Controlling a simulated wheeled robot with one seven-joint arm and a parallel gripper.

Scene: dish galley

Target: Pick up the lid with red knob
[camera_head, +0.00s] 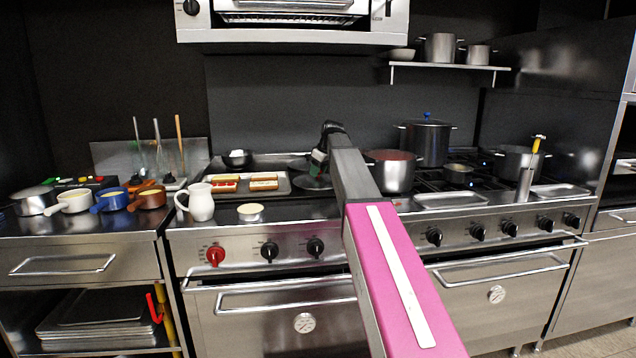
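A dark round disc, perhaps a lid (309,183), lies on the cooktop at the centre, just right of a metal tray. My gripper (317,172) is at the far end of my arm, over or very close to this disc. I cannot tell whether it touches it. No red knob shows on the disc; my gripper and arm cover part of it. The gripper's fingers are small and dark, so their opening cannot be made out. Another lid, with a blue knob, sits on a tall dark pot (426,144) at the back right.
The tray (286,187) with toasts lies left of the disc; a white jug (201,202) stands nearer. A steel pot (392,175) with red contents stands close right of my arm. Small colored pots (111,200) crowd the left counter. A hood (290,36) hangs above.

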